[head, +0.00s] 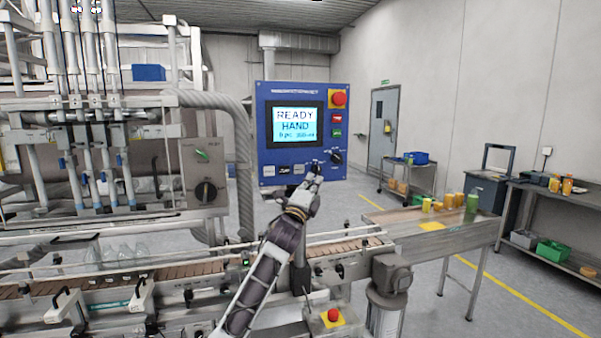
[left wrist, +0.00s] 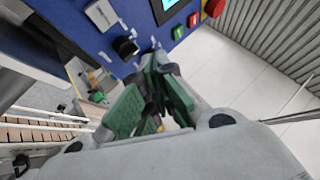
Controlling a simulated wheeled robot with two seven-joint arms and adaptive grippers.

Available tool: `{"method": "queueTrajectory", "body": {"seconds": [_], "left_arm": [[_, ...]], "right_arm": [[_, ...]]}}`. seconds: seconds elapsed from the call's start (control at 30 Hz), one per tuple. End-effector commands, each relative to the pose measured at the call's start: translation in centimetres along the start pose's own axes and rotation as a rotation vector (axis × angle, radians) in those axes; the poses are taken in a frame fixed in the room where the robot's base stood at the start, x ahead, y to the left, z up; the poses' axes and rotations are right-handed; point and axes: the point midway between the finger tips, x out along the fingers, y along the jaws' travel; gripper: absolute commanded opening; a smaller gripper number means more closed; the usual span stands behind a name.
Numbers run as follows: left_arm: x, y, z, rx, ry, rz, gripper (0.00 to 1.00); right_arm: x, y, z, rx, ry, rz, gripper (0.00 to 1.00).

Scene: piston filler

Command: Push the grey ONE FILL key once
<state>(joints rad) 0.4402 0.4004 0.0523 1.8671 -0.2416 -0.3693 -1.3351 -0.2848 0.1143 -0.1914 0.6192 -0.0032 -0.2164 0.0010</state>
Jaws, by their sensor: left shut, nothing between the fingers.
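The blue control panel (head: 262,130) stands upright in the head view, with a lit screen (head: 296,125) reading READY HAND. A row of small keys runs along its lower edge; a light grey key (head: 299,169) is just left of my left gripper (head: 315,172). Its lettering is too small to read, so I cannot tell which is ONE FILL. In the left wrist view a pale grey key (left wrist: 102,14) shows beside a black knob (left wrist: 125,47). My left gripper (left wrist: 158,70) is shut and empty, its tips close to the panel's lower part; contact is unclear. My right gripper is out of view.
A red emergency stop (head: 339,99), red and green buttons (head: 337,133) and a black selector (head: 336,157) are on the panel's right side. The conveyor (head: 190,272) runs below my arm. A table (head: 400,222) with several containers is at right.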

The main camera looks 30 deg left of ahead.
Motion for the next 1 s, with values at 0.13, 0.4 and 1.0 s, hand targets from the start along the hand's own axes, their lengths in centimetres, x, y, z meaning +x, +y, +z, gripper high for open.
{"method": "queueTrajectory", "body": {"seconds": [0.13,0.4,1.0], "left_arm": [[0.0,-0.1,0.1,0.002,-0.001,-0.002,0.0],[0.1,-0.1,0.1,0.001,0.0,-0.001,0.0],[2.7,1.9,2.0,0.002,-0.001,0.0,0.0]], "right_arm": [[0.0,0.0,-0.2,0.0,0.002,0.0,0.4],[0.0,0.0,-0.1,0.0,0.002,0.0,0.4],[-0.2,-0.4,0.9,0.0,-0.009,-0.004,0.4]]}}
